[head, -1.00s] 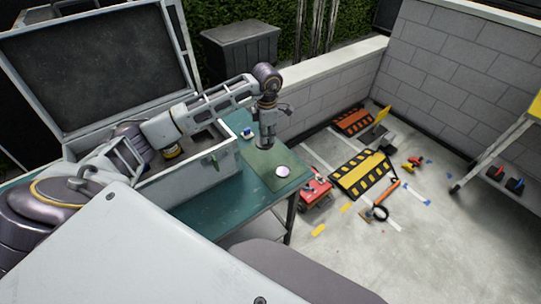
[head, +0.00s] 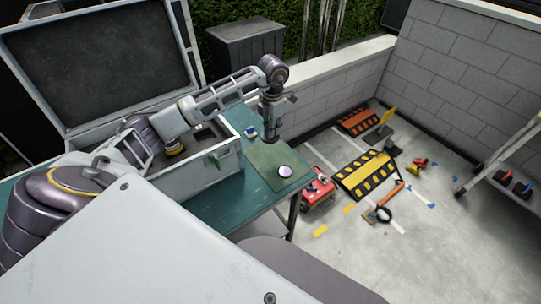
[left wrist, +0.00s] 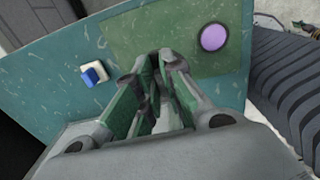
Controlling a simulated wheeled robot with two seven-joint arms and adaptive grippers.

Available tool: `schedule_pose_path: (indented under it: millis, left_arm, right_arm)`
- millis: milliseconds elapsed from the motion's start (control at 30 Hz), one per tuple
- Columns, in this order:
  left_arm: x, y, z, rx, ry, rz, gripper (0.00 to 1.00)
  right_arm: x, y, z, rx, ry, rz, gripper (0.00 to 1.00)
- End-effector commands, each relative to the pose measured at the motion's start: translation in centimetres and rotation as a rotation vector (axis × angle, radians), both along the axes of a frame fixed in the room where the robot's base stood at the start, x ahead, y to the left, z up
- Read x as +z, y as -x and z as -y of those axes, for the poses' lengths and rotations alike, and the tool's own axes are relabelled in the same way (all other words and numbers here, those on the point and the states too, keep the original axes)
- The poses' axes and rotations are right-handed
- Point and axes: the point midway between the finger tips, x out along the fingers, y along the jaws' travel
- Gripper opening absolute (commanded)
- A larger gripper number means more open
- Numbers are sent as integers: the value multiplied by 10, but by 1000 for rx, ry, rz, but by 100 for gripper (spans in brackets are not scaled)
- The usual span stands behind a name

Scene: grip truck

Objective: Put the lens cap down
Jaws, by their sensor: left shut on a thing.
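My left gripper (head: 271,137) is just above the far edge of a green mat (head: 263,163) on the teal table. In the left wrist view its fingers (left wrist: 158,82) are closed on a thin dark thing, taken to be the lens cap, which is mostly hidden between them. The disc also shows in the left wrist view (left wrist: 214,37). My right gripper is not in view.
A small blue and white block (head: 250,132) stands left of the mat. A large open grey case (head: 200,172) takes up the table's left side. The bare table top (head: 225,205) is clear in front. A red box (head: 318,193) is on the floor beyond the table's edge.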

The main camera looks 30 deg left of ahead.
Motion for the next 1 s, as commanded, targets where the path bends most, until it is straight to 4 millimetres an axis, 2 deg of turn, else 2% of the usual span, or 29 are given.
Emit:
schedule_pose_path:
  millis: [167, 600, 1000]
  left_arm:
    - [-7, 0, 0, 0, 0, -2, 0]
    - [-58, 0, 1, -1, 1, -2, 0]
    - [-63, 0, 0, -1, 0, 0, 0]
  right_arm:
    - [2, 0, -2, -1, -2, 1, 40]
    - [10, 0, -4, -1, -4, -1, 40]
    - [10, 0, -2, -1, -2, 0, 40]
